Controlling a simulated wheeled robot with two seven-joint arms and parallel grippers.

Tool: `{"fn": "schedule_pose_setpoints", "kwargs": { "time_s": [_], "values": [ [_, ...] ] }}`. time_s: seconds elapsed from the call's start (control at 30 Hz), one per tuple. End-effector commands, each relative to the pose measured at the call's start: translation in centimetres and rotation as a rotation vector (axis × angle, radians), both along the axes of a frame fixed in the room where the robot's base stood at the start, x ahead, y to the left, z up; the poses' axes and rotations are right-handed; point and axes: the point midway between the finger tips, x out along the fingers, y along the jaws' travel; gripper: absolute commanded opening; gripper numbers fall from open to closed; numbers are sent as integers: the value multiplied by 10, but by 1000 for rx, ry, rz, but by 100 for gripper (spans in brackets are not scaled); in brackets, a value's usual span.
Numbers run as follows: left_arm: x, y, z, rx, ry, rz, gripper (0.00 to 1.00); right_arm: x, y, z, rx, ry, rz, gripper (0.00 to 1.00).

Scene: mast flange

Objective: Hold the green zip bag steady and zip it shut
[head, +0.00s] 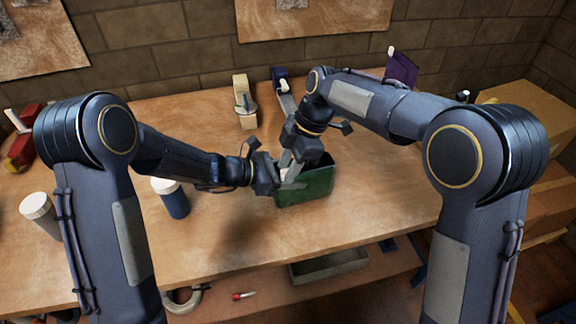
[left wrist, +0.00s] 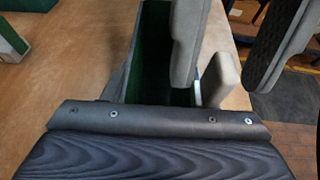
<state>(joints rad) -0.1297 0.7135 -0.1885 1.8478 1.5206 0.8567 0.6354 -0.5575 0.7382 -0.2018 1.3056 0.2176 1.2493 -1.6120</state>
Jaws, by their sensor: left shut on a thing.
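The green zip bag (head: 306,187) stands upright near the table's front edge, its top partly covered by my grippers. In the left wrist view its dark green inside (left wrist: 152,50) shows, so the mouth is open there. My left gripper (head: 287,180) reaches in from the left and is shut on the bag's near left rim; the grip itself is mostly hidden. My right gripper (head: 292,163) points down over the bag's mouth. Two grey fingers, apparently its own, stand apart in the left wrist view (left wrist: 228,70) with nothing seen between them. The zip slider cannot be made out.
A blue jar with a white lid (head: 172,197) stands left of the bag, and another white-lidded jar (head: 40,212) farther left. A wooden stand (head: 244,103) is behind. A grey tray (head: 328,265) sits on the lower shelf. The front-centre table is clear.

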Motion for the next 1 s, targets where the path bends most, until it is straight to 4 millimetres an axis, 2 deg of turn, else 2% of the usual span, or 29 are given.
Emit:
{"fn": "schedule_pose_setpoints", "kwargs": {
  "time_s": [0.33,0.6,0.87,1.0],
  "values": [
    [0,0,0,-1,0,0,26,-1,2,-5,0,0,-1,33],
    [0,0,0,-1,0,0,26,-1,2,-4,0,0,-1,0],
    [0,0,0,-1,0,0,26,-1,2,-4,0,0,-1,0],
    [0,0,0,-1,-1,0,26,4,-10,-4,2,1,-5,0]
  ]
}}
